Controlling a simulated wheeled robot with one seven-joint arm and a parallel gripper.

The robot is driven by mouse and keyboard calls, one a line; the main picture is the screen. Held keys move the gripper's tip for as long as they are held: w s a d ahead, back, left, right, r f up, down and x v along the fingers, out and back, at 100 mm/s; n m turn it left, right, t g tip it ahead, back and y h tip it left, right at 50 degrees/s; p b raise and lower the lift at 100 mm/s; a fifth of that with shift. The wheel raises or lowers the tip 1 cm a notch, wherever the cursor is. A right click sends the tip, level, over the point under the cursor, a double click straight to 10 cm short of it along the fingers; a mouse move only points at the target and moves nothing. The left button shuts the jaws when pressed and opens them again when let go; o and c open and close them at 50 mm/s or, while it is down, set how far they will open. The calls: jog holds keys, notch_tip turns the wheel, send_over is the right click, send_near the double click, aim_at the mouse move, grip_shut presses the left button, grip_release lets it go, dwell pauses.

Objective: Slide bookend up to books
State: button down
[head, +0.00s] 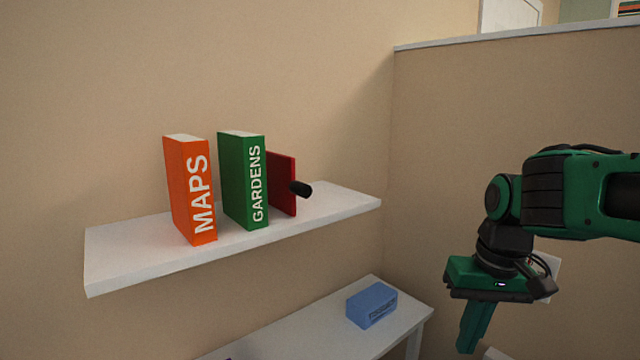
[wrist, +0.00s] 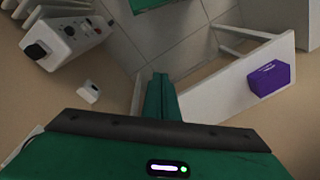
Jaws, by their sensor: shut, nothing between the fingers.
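The red bookend (head: 284,181) stands upright on the white shelf (head: 150,245) in the head view, with a black knob (head: 301,188) on its right side. It is right beside the green GARDENS book (head: 242,180); whether they touch I cannot tell. The orange MAPS book (head: 189,190) stands left of the green book, with a small gap between them. My gripper (head: 473,332) is right of the shelf and lower than it, well away from the bookend, pointing down. Its fingers are shut together and empty in the wrist view (wrist: 160,95). The wrist view does not show the shelf or bookend.
A white appliance (wrist: 65,40) stands on the floor side of the wrist view. The shelf's right end is clear.

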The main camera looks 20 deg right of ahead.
aim_at(303, 185)
jog(key=w+a+r+n+t+y, duration=0.1)
jog(key=w+a+r+n+y, duration=0.15)
jog(key=w+r, duration=0.7)
jog(key=w+a+r+n+y, duration=0.2)
jog(key=w+r+n, duration=0.2)
jog(key=w+r, duration=0.5)
jog(key=w+a+r+n+t+y, duration=0.1)
jog(key=w+a+r+n+y, duration=0.15)
jog(key=w+r, duration=0.6)
jog(key=a+f, duration=0.5)
jog(key=a, duration=0.4)
jog(key=shift+a+n, duration=0.2)
jog(key=shift+n, duration=0.2)
jog(key=shift+s, duration=0.1)
jog(key=shift+s+a, duration=0.25)
jog(key=shift+a, duration=0.5)
jog(key=shift+s+a, duration=0.2)
jog(key=shift+a, duration=0.5)
jog(key=shift+s+a, duration=0.25)
jog(key=shift+a, duration=0.5)
